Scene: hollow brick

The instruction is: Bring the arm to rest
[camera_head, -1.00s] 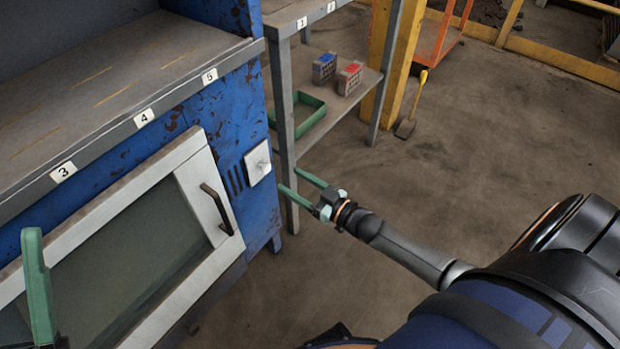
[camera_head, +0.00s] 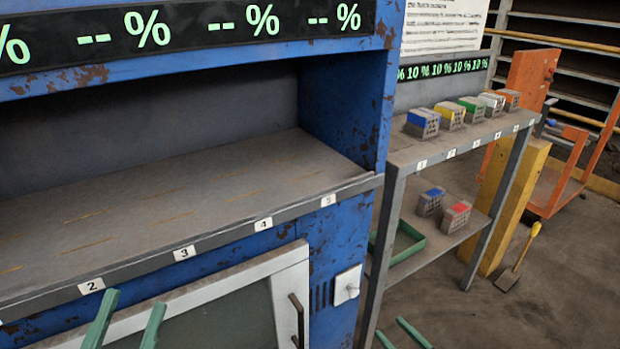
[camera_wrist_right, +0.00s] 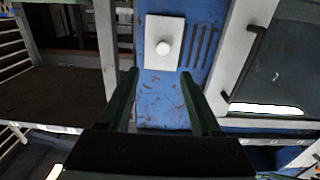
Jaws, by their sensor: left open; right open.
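My left gripper (camera_head: 127,318) shows as two green fingers at the bottom left of the head view. They stand apart and empty in front of the shelf edge and the machine's door. My right gripper (camera_head: 399,333) shows only as two green fingertips at the bottom edge, right of the blue machine. In the right wrist view, my right gripper (camera_wrist_right: 161,98) is open, with nothing between its fingers. It faces the blue panel (camera_wrist_right: 163,110) below a white plate with a round knob (camera_wrist_right: 164,47). Both arms are out of the head view.
The blue machine has an empty numbered shelf (camera_head: 190,205) and a glazed door with a dark handle (camera_head: 296,320). A grey rack (camera_head: 430,150) holds several colour-topped bricks above, and two bricks (camera_head: 443,208) and a green tray (camera_head: 404,250) below. A shovel (camera_head: 518,258) leans by the yellow post.

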